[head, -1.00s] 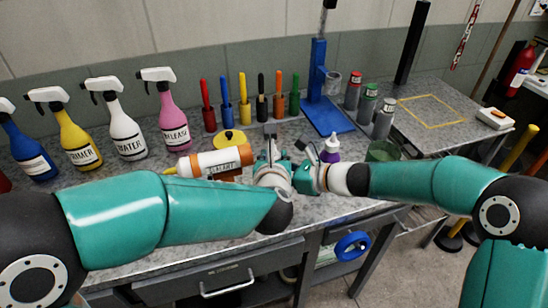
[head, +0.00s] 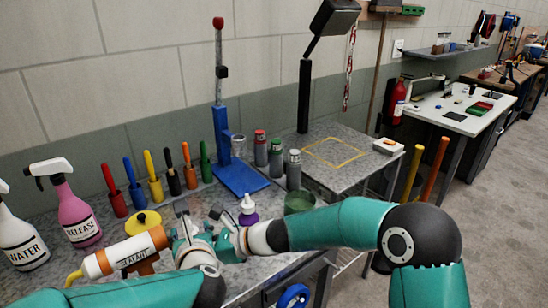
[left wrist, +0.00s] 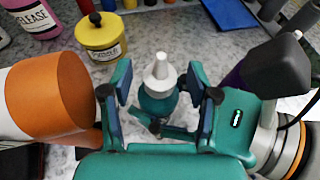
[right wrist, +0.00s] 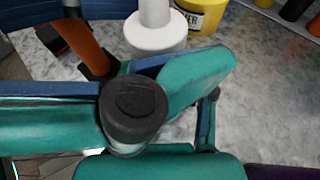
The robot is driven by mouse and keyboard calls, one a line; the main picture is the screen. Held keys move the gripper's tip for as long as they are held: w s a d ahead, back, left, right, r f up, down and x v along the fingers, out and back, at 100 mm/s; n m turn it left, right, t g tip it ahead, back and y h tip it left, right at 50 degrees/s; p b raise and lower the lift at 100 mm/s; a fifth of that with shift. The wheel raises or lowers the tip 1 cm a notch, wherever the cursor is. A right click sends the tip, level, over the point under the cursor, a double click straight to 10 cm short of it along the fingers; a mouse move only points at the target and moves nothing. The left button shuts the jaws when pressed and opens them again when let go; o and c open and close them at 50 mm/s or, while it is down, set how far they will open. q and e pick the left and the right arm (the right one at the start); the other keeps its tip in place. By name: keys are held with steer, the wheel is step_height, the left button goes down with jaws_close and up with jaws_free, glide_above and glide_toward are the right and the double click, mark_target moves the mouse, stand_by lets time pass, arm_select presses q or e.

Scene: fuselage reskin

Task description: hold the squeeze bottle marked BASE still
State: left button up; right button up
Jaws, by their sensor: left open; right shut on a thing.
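A squeeze bottle with a white nozzle and teal body (left wrist: 160,84) stands between my left gripper's fingers in the left wrist view; its marking is not visible. Its white top also shows in the right wrist view (right wrist: 156,32). My left gripper (left wrist: 160,98) is open, with one finger on each side of the bottle and gaps visible. My right gripper (head: 216,222) reaches in from the right and is shut on the bottle; its fingertip contact is mostly hidden. In the head view the bottle is hidden among the grippers.
An orange-and-white sealant cartridge (head: 127,252) lies left of the grippers. A yellow tub (left wrist: 100,38) stands behind it. A purple bottle with a white tip (head: 248,210) is close to my right gripper. Spray bottles (head: 75,212) stand at left; colored holders (head: 155,188) line the back.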

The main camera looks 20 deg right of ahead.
arm_select(q)
steer(key=shift+d+n+y, duration=0.25)
steer(key=shift+n+y, duration=0.55)
steer(key=shift+y, duration=0.2)
steer(key=shift+s+r+n+y, duration=0.1)
steer(key=shift+s+n+y, duration=0.2)
steer(key=shift+n+y, duration=0.1)
steer(key=v, duration=1.2)
steer(key=w+d+r+m+g+h, duration=0.2)
steer(key=w+d+r+m+h, duration=0.3)
steer(key=d, duration=0.4)
steer(key=w+d+r+m+g+h, duration=0.2)
steer(key=w+d+r+m+h, duration=0.3)
steer(key=d+r+h, duration=0.3)
steer(key=shift+d+m+h, duration=0.6)
steer(key=shift+h, duration=0.5)
steer(key=shift+r, duration=0.15)
